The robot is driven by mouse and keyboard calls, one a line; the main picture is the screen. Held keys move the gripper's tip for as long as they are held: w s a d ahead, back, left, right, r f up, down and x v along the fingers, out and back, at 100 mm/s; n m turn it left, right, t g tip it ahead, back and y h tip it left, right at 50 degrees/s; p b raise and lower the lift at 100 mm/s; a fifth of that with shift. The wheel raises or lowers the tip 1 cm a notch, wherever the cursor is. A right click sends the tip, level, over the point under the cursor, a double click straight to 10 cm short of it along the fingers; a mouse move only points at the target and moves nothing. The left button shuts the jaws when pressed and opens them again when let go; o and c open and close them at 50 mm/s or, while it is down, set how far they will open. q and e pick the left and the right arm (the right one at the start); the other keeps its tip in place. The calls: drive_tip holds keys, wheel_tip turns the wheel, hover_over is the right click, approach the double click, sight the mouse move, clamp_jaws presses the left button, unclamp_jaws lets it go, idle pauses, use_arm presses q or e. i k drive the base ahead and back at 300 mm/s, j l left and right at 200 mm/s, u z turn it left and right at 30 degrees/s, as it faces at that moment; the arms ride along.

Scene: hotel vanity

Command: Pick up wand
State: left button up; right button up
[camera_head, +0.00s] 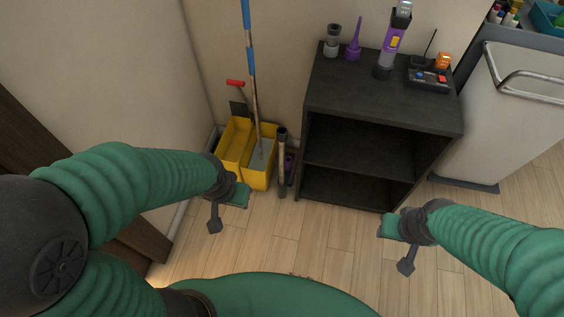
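A dark tube that looks like the wand (282,160) stands upright on the floor, between the yellow mop bucket and the black shelf unit. A small purple part (290,166) shows just behind it. My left gripper (228,210) is open and empty, left of the tube and in front of the bucket. My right gripper (396,248) is open and empty, in front of the shelf unit's lower right corner and well right of the tube.
The black shelf unit (335,85) has empty shelves; a purple-grey handheld vacuum (391,46), a purple nozzle (354,40), a grey attachment (333,42) and a dock (428,78) stand on top. A mop handle (252,75) rises from the yellow bucket (259,178). A white cart (500,110) stands right.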

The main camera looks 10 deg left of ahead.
sight(281, 132)
drive_tip(key=i+l+u, duration=0.1)
drive_tip(key=i+l, duration=0.35)
drive_tip(key=l, duration=0.15)
drive_tip(key=i+l, duration=0.5)
drive_tip(key=l+u, duration=0.05)
